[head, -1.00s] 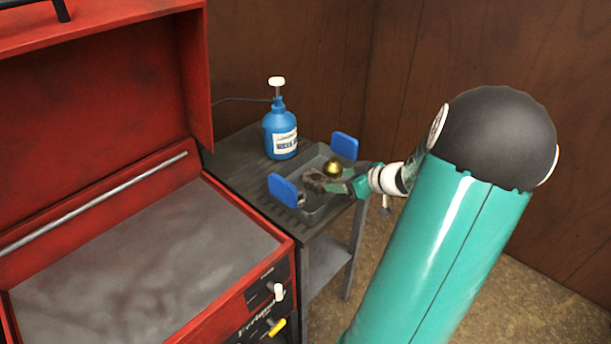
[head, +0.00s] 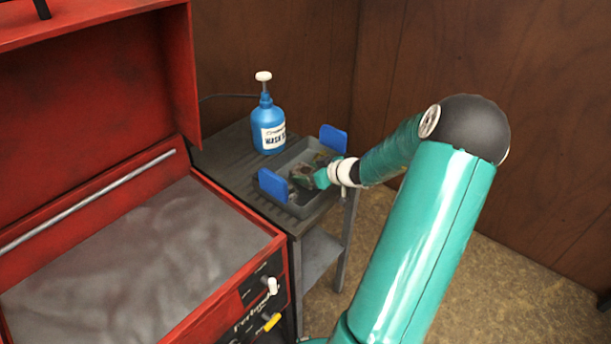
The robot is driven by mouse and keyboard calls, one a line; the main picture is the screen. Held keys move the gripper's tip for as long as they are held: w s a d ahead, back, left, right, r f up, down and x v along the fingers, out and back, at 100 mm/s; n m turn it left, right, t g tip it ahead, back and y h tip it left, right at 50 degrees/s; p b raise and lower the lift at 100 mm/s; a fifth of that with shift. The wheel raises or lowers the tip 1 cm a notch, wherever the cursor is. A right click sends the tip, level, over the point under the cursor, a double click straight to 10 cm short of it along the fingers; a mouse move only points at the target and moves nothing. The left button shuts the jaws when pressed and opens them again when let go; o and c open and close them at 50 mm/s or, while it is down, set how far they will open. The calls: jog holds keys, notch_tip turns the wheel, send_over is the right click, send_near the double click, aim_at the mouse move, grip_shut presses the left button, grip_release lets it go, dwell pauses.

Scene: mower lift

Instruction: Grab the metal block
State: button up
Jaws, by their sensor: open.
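My gripper (head: 303,175) is low inside the grey tray (head: 297,211), between its two blue end handles, the near one (head: 273,185) and the far one (head: 333,138). Its jaws are open, though they look small and dark here. I cannot clearly make out a metal block. Small dark and brownish shapes lie around the jaws in the tray, and I cannot tell which are gripper and which are objects. My wrist and forearm cover part of the tray's right side.
The tray sits on a grey side shelf (head: 232,165). A blue pump bottle (head: 268,128) stands behind it. The open red grill-like box (head: 95,185) rises at the left, with knobs on its front. Brown wall panels (head: 480,60) stand behind.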

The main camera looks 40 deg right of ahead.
jog(key=shift+x, duration=0.85)
jog(key=c, duration=1)
jog(key=shift+r, duration=0.15)
